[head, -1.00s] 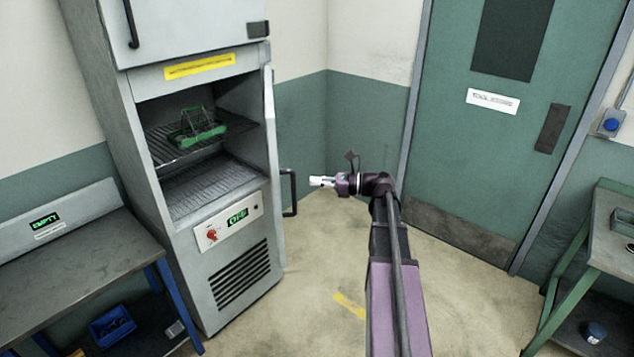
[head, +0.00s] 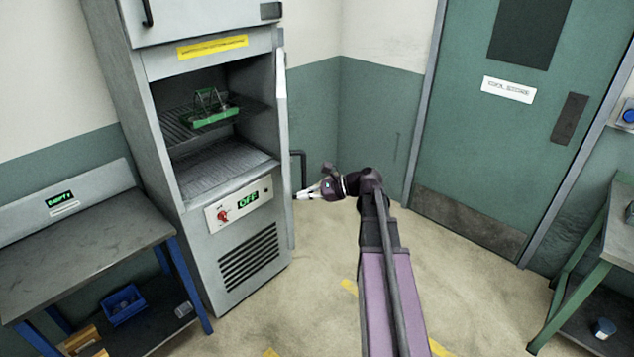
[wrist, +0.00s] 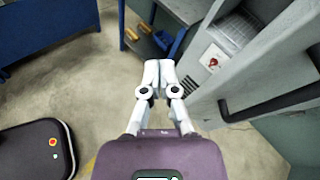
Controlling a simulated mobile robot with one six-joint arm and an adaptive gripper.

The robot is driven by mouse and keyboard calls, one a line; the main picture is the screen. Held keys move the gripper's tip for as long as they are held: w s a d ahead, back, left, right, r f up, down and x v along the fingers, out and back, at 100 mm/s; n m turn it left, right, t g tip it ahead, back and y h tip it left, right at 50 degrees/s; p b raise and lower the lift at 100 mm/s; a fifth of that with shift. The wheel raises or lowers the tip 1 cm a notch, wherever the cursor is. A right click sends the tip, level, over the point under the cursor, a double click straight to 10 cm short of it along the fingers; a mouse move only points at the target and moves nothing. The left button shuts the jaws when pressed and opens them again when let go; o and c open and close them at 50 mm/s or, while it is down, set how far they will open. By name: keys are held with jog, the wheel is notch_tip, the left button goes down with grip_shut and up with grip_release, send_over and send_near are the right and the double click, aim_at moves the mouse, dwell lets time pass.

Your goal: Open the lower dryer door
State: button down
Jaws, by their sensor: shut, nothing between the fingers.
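The dryer is a grey cabinet (head: 200,282) on the left in the head view. Its lower door (head: 281,100) stands swung wide open, seen nearly edge-on at the right side of the lower opening. A dark bar handle (head: 300,155) is on the door's outer face. In the wrist view the door (wrist: 290,60) slants across the right, with its black handle (wrist: 265,105) right of my fingers. My gripper (head: 301,194) is shut and empty, near the door's outer edge below the handle. In the wrist view my gripper (wrist: 158,68) shows its white fingers together, apart from the handle.
Inside the dryer a green wire-handled rack (head: 210,116) sits on the upper shelf. A control panel (head: 238,204) reads OFF. A workbench (head: 85,255) stands left, a green-legged table (head: 620,240) right. The upper door (head: 195,15) is shut. Floor right of the dryer is clear.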

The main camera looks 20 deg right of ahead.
jog(key=s+a+f+n+g+h+b, duration=0.3)
jog(key=s+a+f+n+h, duration=0.3)
jog(key=f+n, duration=0.4)
jog(key=s+a+f+n+g+h+b, duration=0.3)
jog(key=s+a+f+n+h, duration=0.4)
jog(key=f+n, duration=0.3)
jog(key=shift+s+f+g+b, duration=0.3)
jog(key=shift+s+f+b, duration=0.3)
jog(key=shift+s+b, duration=0.2)
